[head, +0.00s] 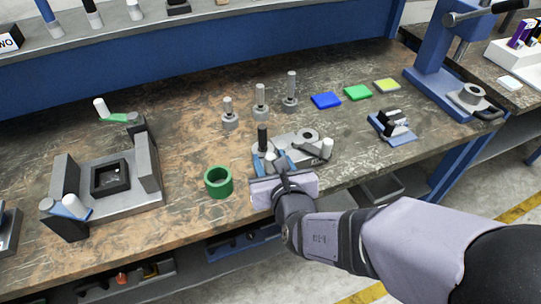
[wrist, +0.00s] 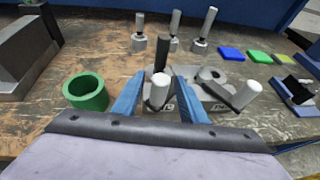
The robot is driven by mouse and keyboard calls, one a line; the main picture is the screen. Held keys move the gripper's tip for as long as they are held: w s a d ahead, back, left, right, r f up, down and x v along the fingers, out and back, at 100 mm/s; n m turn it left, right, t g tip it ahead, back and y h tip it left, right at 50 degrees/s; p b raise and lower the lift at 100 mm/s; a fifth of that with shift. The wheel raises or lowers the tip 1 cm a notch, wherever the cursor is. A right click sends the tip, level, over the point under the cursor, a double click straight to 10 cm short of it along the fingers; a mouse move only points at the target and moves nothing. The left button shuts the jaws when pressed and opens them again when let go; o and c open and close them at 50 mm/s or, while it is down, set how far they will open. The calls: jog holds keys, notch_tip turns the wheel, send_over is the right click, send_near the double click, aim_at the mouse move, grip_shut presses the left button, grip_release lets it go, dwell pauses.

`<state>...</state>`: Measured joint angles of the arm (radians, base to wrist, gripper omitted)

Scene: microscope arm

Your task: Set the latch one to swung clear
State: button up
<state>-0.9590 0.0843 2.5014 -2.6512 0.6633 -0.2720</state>
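A grey metal fixture (head: 293,142) sits near the table's front edge, with a black upright post (head: 262,138). In the wrist view it carries two white knobs on dark latch arms: a left knob (wrist: 160,88) and a right knob (wrist: 246,95). Small labels on its front are partly hidden and too small to read, so I cannot tell for certain which latch is one. My gripper (head: 272,163) is low over the fixture's front left. In the wrist view its blue fingers (wrist: 160,96) stand apart on either side of the left knob, with visible gaps.
A green ring (head: 218,182) stands left of the fixture. Behind are several grey pegged weights (head: 260,105) and coloured pads (head: 326,100). A larger grey fixture (head: 148,170) with white-knobbed arms is at left. A small black-and-blue stand (head: 392,126) is at right.

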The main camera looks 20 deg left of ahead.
notch_tip(320, 180, up, 10)
jog(key=shift+r+p, duration=0.1)
jog(key=shift+p, duration=1.05)
jog(key=shift+a, duration=0.1)
jog(key=c, duration=0.9)
jog(key=shift+a+m, duration=0.3)
jog(key=shift+m, duration=0.2)
grip_shut()
jog(key=s+a+f+m+t+h, duration=0.1)
jog(key=s+a+f+m, duration=0.1)
jog(key=m, duration=0.3)
jog(key=s+a+f+m+t+h, duration=0.2)
jog(key=f+m, duration=0.1)
jog(key=m, duration=0.3)
jog(key=s+a+f+m+t+h, duration=0.1)
jog(key=a+f+m+h, duration=0.1)
jog(key=m, duration=0.4)
jog(key=shift+s+a+f+t+b, duration=0.25)
jog(key=shift+s+a+t+b, duration=0.15)
jog(key=shift+a, duration=0.2)
jog(key=s+f+m+h, duration=0.1)
jog(key=s+m, duration=0.1)
jog(key=s+d+f+m+t+h, duration=0.1)
jog(key=s+m, duration=0.1)
jog(key=s, duration=0.1)
jog(key=s+f+m+t+h, duration=0.1)
jog(key=s+m, duration=0.2)
jog(key=shift+d, duration=0.25)
jog(key=shift+s, duration=0.45)
